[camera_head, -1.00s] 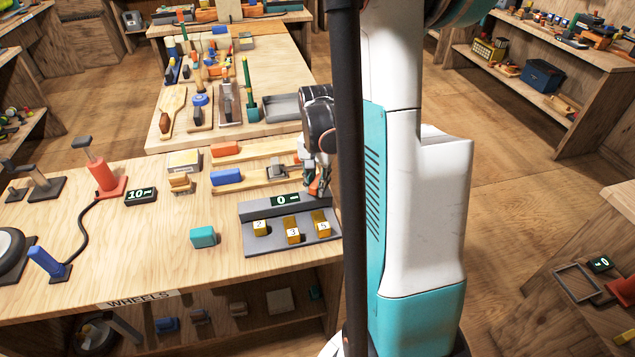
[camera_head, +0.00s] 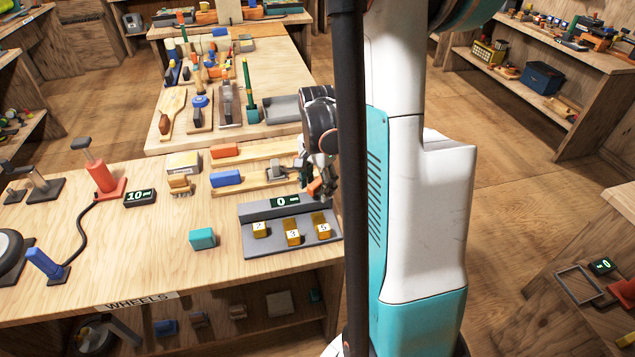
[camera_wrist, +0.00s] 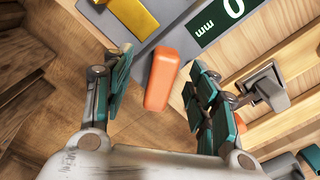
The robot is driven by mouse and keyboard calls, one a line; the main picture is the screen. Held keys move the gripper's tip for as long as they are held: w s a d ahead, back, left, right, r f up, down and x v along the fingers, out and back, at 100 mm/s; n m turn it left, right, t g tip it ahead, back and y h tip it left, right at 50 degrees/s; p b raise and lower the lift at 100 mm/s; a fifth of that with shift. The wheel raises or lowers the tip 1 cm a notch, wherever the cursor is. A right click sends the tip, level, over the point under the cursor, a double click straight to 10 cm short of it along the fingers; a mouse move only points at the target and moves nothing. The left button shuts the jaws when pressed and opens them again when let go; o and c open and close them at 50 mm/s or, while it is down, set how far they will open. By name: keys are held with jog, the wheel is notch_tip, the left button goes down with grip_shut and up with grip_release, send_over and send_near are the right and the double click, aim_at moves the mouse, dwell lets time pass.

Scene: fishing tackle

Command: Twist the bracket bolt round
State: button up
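I cannot make out for certain which part is the bracket bolt. An orange block-shaped piece (camera_wrist: 160,78) lies between my fingers in the wrist view, at the edge of the grey gauge stand; it shows small in the head view (camera_head: 315,187). My gripper (camera_wrist: 160,95) is open, with teal-padded fingers to either side of the orange piece and a visible gap on each side. In the head view my gripper (camera_head: 318,178) is above the right end of the bench, partly hidden by a dark post. A grey metal fitting (camera_wrist: 266,86) sits on a wooden strip to the right.
The grey gauge stand (camera_head: 246,240) has a display reading 0 and yellow blocks numbered 2, 3 and 5. A teal block (camera_head: 203,238), a blue block (camera_head: 227,177) and an orange block (camera_head: 225,151) are nearby. The bench edge drops to the floor beside my gripper.

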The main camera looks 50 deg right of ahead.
jog(key=shift+r, duration=0.1)
jog(key=shift+r+p, duration=2.55)
jog(key=shift+r, duration=0.95)
jog(key=shift+c, duration=0.3)
